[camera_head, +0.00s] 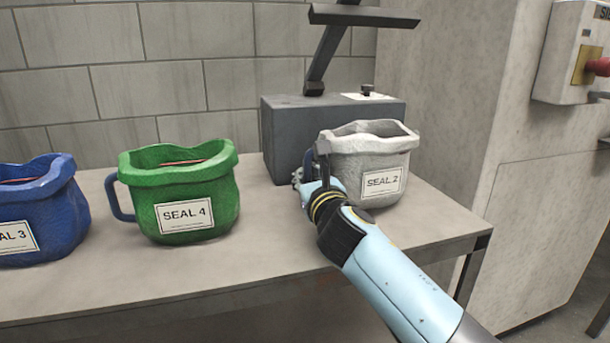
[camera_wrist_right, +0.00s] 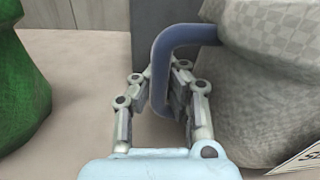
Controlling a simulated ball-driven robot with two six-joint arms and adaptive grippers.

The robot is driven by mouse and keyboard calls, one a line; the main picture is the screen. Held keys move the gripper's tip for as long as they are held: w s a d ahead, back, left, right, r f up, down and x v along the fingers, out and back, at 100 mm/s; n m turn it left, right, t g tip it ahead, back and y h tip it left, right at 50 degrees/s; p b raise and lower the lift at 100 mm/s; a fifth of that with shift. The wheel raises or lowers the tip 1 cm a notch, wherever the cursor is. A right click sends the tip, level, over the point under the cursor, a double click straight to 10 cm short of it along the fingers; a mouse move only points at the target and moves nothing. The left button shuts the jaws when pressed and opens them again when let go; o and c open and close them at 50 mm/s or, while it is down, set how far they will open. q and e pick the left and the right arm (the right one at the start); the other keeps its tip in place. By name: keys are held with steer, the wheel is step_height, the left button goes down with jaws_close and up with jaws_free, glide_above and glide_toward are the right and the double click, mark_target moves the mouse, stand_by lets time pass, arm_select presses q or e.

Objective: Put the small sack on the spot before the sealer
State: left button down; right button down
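The small sack (camera_head: 367,165) is a pale grey bag-like pot labelled SEAL 2. It stands upright, close in front of the dark grey sealer (camera_head: 285,140), and hides part of it. Whether its base rests on the table or hangs just above is unclear. My right gripper (camera_head: 308,181) is at its blue-grey handle on the left side. In the right wrist view the fingers (camera_wrist_right: 164,88) lie on either side of this handle (camera_wrist_right: 161,75); whether both press on it is unclear. My left gripper is not in view. The spot itself cannot be made out.
A green pot labelled SEAL 4 (camera_head: 182,192) and a blue one labelled SEAL 3 (camera_head: 42,212) stand to the left on the table (camera_head: 265,268). The sealer's arm (camera_head: 325,50) rises behind the sack. A wall box (camera_head: 568,52) with a red knob is at the right.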

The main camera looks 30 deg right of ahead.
steer(key=shift+w+d+f, duration=0.15)
steer(key=shift+f, duration=0.1)
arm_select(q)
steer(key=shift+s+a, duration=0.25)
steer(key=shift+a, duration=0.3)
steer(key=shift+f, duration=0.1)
arm_select(e)
steer(key=c, duration=2)
jaws_free()
steer(key=shift+c, duration=0.2)
steer(key=shift+o, duration=1.2)
steer(key=o, duration=0.4)
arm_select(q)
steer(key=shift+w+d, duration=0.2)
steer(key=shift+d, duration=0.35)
